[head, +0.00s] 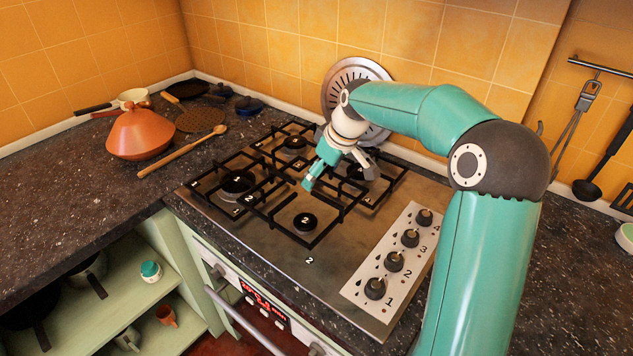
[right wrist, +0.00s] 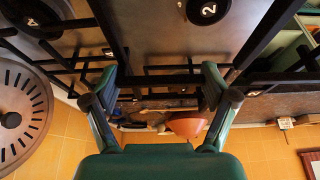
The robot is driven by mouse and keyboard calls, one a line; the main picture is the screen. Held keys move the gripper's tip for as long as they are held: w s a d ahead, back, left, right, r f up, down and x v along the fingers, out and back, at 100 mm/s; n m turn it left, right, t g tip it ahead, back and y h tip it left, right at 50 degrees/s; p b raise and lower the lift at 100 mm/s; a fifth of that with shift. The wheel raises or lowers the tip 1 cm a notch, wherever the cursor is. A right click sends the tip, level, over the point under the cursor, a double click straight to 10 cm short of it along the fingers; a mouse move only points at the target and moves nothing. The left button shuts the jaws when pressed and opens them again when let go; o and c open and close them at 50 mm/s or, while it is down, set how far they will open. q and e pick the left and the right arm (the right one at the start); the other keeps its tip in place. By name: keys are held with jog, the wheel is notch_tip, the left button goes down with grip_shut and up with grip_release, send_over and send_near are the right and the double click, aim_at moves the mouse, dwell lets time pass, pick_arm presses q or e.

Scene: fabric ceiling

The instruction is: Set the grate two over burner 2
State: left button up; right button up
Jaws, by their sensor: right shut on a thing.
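Grate two is a black square-barred grate (head: 276,226) with a white 2 on its left corner. In the head view its bars surround burner 2 (head: 304,222), a black cap marked 2. I cannot tell whether its feet touch the steel hob. My right gripper (head: 309,185) is shut on the grate's back part, its fingers pointing down. In the right wrist view, dark bars cross between the fingers (right wrist: 160,85), and the burner cap marked 2 (right wrist: 208,10) shows beyond the bars. The exact grip contact is partly hidden. My left gripper is out of view.
Other grates and burners (head: 238,183) stand close by at the left and back. A knob panel (head: 393,262) lies to the right. A round slotted metal plate (head: 350,80) leans on the wall behind. An orange tagine (head: 140,132) and wooden spoon (head: 182,152) lie left.

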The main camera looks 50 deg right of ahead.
jog(key=shift+f+b, duration=3)
jog(key=shift+f, duration=0.75)
jog(key=shift+s, duration=0.15)
jog(key=shift+f+b, duration=0.45)
jog(key=o, duration=1.4)
jog(key=shift+f, duration=0.1)
jog(key=shift+c, duration=0.2)
jog(key=shift+r+p, duration=2.8)
jog(key=shift+r, duration=0.85)
